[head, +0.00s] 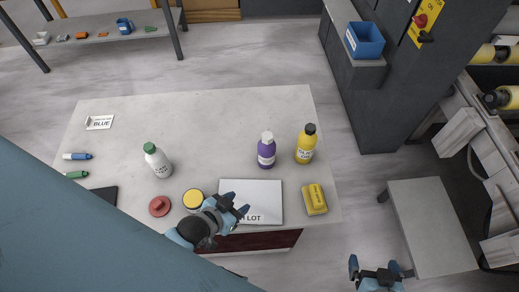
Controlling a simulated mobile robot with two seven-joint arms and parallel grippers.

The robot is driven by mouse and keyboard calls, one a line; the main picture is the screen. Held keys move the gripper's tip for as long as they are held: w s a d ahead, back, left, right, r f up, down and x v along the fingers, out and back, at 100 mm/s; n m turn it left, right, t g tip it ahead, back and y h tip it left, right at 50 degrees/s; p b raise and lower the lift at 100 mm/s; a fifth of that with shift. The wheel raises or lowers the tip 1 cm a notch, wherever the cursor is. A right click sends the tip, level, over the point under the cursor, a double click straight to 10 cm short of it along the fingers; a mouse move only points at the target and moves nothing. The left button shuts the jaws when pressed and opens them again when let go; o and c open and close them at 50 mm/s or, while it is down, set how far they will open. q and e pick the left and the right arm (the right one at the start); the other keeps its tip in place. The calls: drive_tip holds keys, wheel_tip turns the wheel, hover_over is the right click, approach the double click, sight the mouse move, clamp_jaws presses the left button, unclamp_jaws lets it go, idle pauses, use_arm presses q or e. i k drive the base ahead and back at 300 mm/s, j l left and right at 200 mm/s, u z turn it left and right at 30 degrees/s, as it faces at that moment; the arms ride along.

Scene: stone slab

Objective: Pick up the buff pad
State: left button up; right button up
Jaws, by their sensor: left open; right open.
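No label that I can read names the buff pad. A yellow round piece with a dark rim (193,198) lies at the slab's near edge, partly hidden by my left arm. A red round piece with a raised knob (159,206) lies to its left. A yellow block (314,199) with small print lies further right. My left gripper (236,206) is open and empty, over the white board marked LOT (262,195) and right of the yellow round piece. My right gripper (374,268) is open and empty at the bottom, off the slab's right side.
On the pale slab (220,120) stand a white bottle (158,162), a purple bottle (266,151) and a yellow bottle (305,146). Two markers (77,156) and a BLUE card (100,122) lie left. A grey bench (430,225) stands right. The slab's far middle is clear.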

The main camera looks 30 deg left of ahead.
sight(316, 203)
drive_tip(key=k+j+u, duration=0.2)
drive_tip(key=u, duration=0.25)
drive_tip(key=k+j+u, duration=0.4)
